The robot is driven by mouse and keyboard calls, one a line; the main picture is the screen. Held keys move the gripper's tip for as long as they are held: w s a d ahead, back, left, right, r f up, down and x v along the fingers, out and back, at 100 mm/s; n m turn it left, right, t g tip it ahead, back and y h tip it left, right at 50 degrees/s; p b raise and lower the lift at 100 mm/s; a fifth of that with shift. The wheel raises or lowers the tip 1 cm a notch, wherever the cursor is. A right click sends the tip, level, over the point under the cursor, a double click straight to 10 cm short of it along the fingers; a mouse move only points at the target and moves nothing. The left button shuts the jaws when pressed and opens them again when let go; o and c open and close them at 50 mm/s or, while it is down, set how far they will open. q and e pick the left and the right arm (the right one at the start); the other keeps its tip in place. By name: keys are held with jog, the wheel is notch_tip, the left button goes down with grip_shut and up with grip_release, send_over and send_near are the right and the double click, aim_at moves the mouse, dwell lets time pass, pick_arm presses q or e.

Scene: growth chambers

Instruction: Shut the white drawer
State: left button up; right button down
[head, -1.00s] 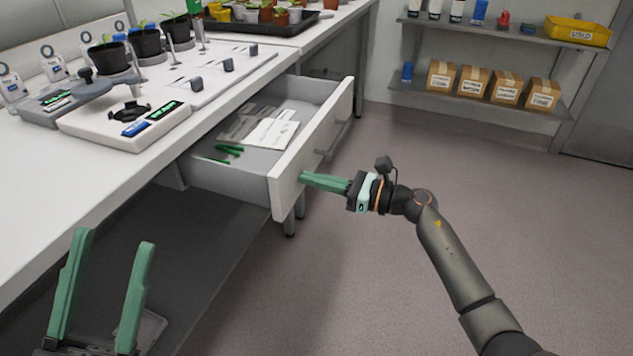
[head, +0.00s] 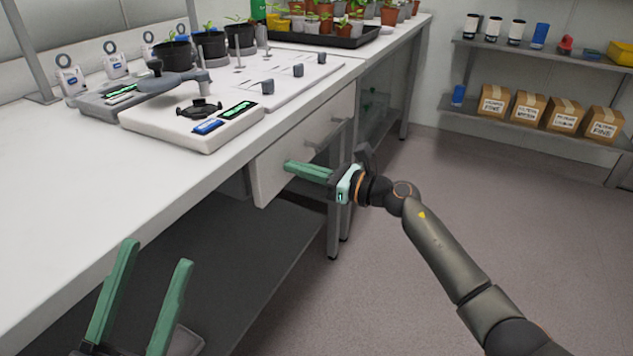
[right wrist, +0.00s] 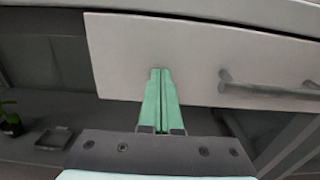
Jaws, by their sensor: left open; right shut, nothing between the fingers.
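The white drawer (head: 306,147) sits under the white bench top in the head view. Its front looks nearly level with the bench edge, and its inside is hidden. A grey bar handle (head: 327,134) is on its front; the handle also shows at right in the right wrist view (right wrist: 268,89). My right gripper (head: 288,165) is shut and empty, its green fingertips at the drawer front, left of the handle. In the right wrist view the fingertips (right wrist: 160,72) meet the lower part of the front. My left gripper (head: 158,252) is open and empty, low at the left, away from the drawer.
The bench top (head: 60,165) carries a balance (head: 195,122), potted seedlings (head: 210,45) and a black tray of pots (head: 320,38). A lower shelf (head: 240,245) runs beneath. Wall shelves (head: 545,125) hold boxes at the right. The floor (head: 500,210) is clear.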

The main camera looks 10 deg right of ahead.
jog(key=b+x, duration=0.1)
jog(key=x, duration=0.1)
jog(key=shift+w+a+r, duration=0.1)
jog(key=shift+w+a, duration=0.05)
jog(key=shift+a, duration=0.05)
jog(key=shift+r, duration=0.1)
dwell(0.4)
